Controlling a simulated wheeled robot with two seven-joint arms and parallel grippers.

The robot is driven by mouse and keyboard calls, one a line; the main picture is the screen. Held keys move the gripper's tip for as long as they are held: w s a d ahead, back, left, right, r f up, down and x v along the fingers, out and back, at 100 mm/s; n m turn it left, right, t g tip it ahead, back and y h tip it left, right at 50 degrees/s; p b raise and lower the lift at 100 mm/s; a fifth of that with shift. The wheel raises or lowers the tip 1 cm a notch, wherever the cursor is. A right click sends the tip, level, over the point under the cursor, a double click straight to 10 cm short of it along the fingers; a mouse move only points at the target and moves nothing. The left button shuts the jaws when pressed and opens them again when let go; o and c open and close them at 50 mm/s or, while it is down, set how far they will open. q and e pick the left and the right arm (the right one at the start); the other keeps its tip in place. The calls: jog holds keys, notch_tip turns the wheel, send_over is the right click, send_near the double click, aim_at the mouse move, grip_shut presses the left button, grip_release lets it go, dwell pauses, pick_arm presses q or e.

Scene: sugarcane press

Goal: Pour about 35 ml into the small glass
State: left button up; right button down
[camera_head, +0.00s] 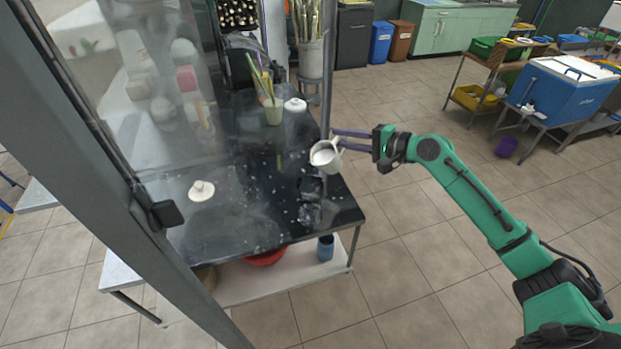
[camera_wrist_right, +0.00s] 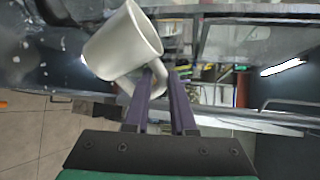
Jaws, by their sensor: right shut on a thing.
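My right gripper (camera_head: 340,141) is shut on the handle of a white jug (camera_head: 324,160) at the right edge of the black table. The jug's mouth faces the head camera and its inside looks pale; I cannot tell the liquid level. In the right wrist view the jug (camera_wrist_right: 122,42) looks tilted, with its handle between the purple fingers (camera_wrist_right: 163,80). Two dark, see-through shapes, perhaps small glasses, stand on the table just below the jug: one nearer it (camera_head: 311,187) and one closer to the front (camera_head: 310,213). Their contents cannot be made out. My left gripper is out of view.
The black table (camera_head: 240,222) has pale specks on it. A white lid (camera_head: 201,191) lies at its left. A pale cup with green sticks (camera_head: 273,110) and a white pot (camera_head: 295,105) stand at the back. A metal-framed clear panel (camera_head: 150,80) blocks the left.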

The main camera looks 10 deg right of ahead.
jog(key=shift+s+a+r+n+h+p, duration=0.15)
jog(key=shift+s+a+r+n+p, duration=0.25)
jog(key=shift+p, duration=0.35)
jog(key=shift+s+a+r+n+h+p, duration=0.1)
jog(key=shift+a+r+n+h+p, duration=0.1)
jog(key=shift+a+r+p, duration=0.45)
jog(key=shift+w+d+f, duration=0.1)
jog(key=shift+d+f, duration=0.15)
jog(key=shift+w+d, duration=0.1)
jog(key=shift+a+r+n+h+p, duration=0.25)
jog(key=shift+r+n+p, duration=0.15)
jog(key=shift+p, duration=0.25)
jog(key=shift+d+r, duration=0.1)
jog(key=shift+w+d+n, duration=0.15)
jog(key=shift+n, duration=0.15)
jog(key=shift+w+d, duration=0.1)
jog(key=shift+d, duration=0.05)
jog(key=shift+f+n+h, duration=0.3)
jog(key=shift+n, duration=0.1)
